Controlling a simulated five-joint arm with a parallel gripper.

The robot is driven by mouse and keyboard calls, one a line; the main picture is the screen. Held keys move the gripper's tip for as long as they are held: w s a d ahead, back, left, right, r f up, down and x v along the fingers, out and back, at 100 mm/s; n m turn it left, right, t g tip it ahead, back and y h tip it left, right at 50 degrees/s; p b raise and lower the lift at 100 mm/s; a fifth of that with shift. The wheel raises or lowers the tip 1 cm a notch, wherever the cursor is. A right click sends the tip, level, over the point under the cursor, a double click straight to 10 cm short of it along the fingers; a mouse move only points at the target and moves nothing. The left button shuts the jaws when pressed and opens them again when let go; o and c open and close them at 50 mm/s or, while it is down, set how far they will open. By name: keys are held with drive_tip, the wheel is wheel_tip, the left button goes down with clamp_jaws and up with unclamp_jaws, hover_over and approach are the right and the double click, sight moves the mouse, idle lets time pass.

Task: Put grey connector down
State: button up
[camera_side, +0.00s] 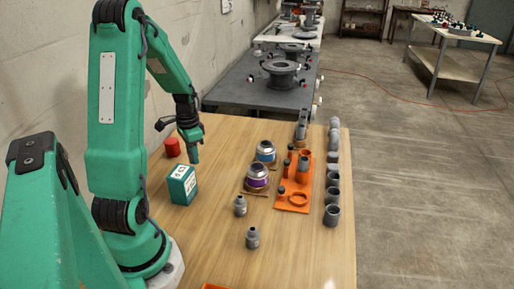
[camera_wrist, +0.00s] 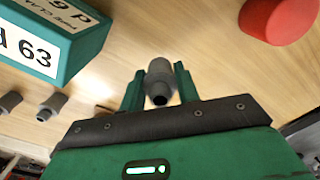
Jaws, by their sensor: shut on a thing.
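My gripper (camera_wrist: 159,88) is shut on a grey connector (camera_wrist: 159,76), held between the two green fingers in the wrist view. In the side view my gripper (camera_side: 195,159) points down over the wooden table, behind the green box. The held connector is too small or hidden to make out there, and I cannot tell whether it touches the table. Two other grey connectors, one (camera_side: 240,205) farther back and one (camera_side: 252,238) nearer, stand on the table; they also show at the left of the wrist view (camera_wrist: 52,106).
A green box (camera_side: 182,187) and a red cylinder (camera_side: 172,147) stand close to my gripper. An orange tray (camera_side: 291,206) holds grey fittings. More grey fittings (camera_side: 332,195) line the right edge.

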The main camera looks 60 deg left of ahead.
drive_tip(key=shift+s+a+f, duration=0.1)
drive_tip(key=shift+a+f, duration=0.05)
drive_tip(key=shift+a, duration=0.1)
drive_tip(key=shift+f, duration=2)
drive_tip(key=shift+f, duration=0.1)
drive_tip(key=o, duration=1)
drive_tip(key=shift+c, duration=0.2)
wheel_tip(320, 180, up, 12)
drive_tip(key=shift+r, duration=0.1)
drive_tip(key=shift+d, duration=0.1)
